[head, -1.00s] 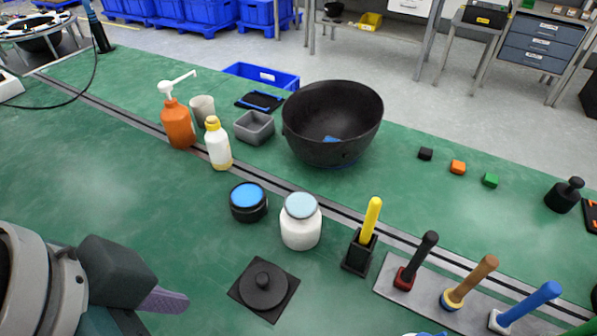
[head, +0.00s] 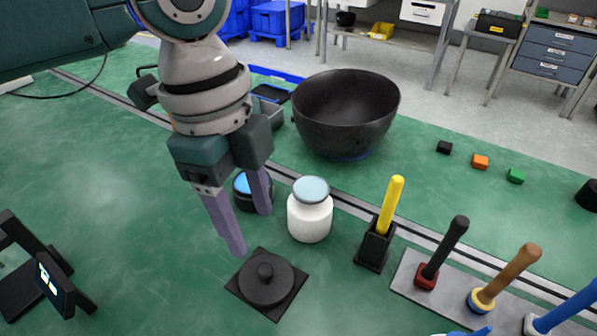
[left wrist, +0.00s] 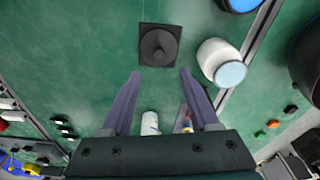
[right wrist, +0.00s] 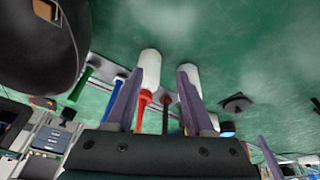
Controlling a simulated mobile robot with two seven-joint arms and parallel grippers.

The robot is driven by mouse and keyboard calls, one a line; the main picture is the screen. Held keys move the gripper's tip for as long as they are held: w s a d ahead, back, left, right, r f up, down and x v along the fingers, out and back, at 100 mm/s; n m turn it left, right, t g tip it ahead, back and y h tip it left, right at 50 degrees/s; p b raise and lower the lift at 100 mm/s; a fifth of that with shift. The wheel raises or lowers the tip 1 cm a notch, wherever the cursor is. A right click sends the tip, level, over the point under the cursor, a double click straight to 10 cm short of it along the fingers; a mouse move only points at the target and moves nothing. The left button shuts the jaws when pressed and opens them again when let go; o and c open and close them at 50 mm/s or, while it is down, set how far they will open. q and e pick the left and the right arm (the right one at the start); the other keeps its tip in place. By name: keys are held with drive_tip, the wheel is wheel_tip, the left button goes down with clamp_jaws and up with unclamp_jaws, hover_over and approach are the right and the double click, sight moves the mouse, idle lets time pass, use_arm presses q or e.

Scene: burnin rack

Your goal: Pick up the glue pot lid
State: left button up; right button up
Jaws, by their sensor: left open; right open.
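The glue pot lid (head: 265,284), a round black disc with a knob, lies on a black square mat (head: 240,287) on the green table. In the left wrist view the lid (left wrist: 159,46) is just beyond the fingertips, centred between them. My left gripper (head: 249,232) is open and empty, fingers pointing down, above and slightly behind the lid without touching it. A dark pot with a blue top (head: 240,187), likely the glue pot, is partly hidden behind the left fingers. My right gripper (right wrist: 160,80) is open and empty in the right wrist view.
A white jar (head: 310,220) stands close to the lid's right. Further right are a yellow-handled tool in a black holder (head: 375,250) and a grey rack (head: 408,285) of coloured-handled tools. A large black bowl (head: 345,112) stands behind. The table left of the lid is mostly clear.

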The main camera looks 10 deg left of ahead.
sight(264, 268)
use_arm(q)
drive_tip(key=f, duration=0.4)
drive_tip(key=shift+s+d, duration=0.1)
drive_tip(key=shift+d, duration=0.2)
wheel_tip(264, 268, down, 5)
drive_tip(key=shift+d+f+b, duration=0.15)
drive_tip(key=shift+f+b, duration=0.05)
drive_tip(key=shift+b, duration=0.55)
clamp_jaws()
